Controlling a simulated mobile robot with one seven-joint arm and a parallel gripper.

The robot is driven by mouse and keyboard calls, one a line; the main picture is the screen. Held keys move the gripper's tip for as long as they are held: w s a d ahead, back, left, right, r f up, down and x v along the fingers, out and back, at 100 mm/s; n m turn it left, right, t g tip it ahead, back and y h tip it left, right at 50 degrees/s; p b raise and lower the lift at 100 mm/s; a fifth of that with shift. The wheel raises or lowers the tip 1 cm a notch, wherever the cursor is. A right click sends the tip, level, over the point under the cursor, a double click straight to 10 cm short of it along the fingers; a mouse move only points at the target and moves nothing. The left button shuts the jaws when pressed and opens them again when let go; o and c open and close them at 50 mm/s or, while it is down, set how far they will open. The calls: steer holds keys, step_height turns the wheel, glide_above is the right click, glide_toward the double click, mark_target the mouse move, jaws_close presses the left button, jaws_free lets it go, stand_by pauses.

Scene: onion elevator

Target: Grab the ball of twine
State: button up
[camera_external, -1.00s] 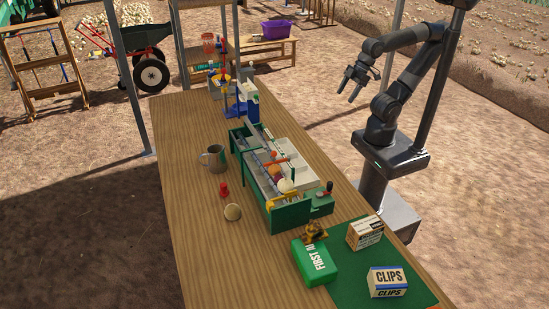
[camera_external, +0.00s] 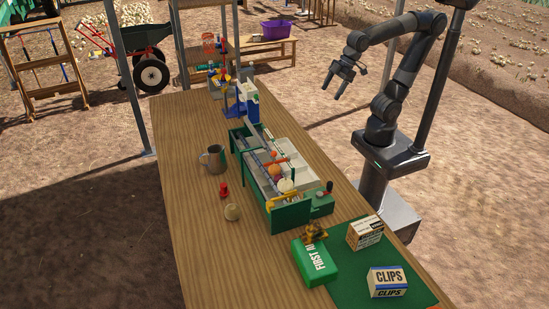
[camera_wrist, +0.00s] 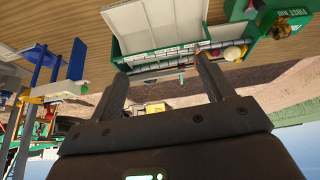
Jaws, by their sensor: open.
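A round cream thing (camera_external: 286,186) and an orange ball (camera_external: 274,170) are at the machine's tray. The cream one also shows in the wrist view (camera_wrist: 234,53). My gripper (camera_external: 342,82) is open and empty, in the air right of the table, well apart from these things. In the wrist view, its two spread fingers (camera_wrist: 159,72) have nothing between them.
The green machine (camera_external: 290,217) stands mid-table, with a blue and white part (camera_external: 246,103) behind. A grey mug (camera_external: 214,160) and red piece (camera_external: 223,190) are left of it. A first aid box (camera_external: 315,263) and clips box (camera_external: 387,281) lie in front. The table's left side (camera_external: 195,250) is clear.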

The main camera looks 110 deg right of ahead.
steer(key=w+a, duration=0.4)
steer(key=w, duration=1.1)
steer(key=n+g+y, duration=0.1)
steer(key=n, duration=0.2)
glide_above(233, 206)
steer(key=s, duration=0.2)
steer(key=f, duration=2.5)
steer(key=shift+s+d+f, duration=0.1)
steer(key=shift+d+f, duration=0.1)
steer(key=shift+d, duration=0.1)
steer(key=shift+a+x, duration=0.2)
steer(key=shift+x, duration=2.7)
steer(key=shift+c, duration=0.4)
steer(key=shift+r, duration=0.1)
steer(key=c, duration=1)
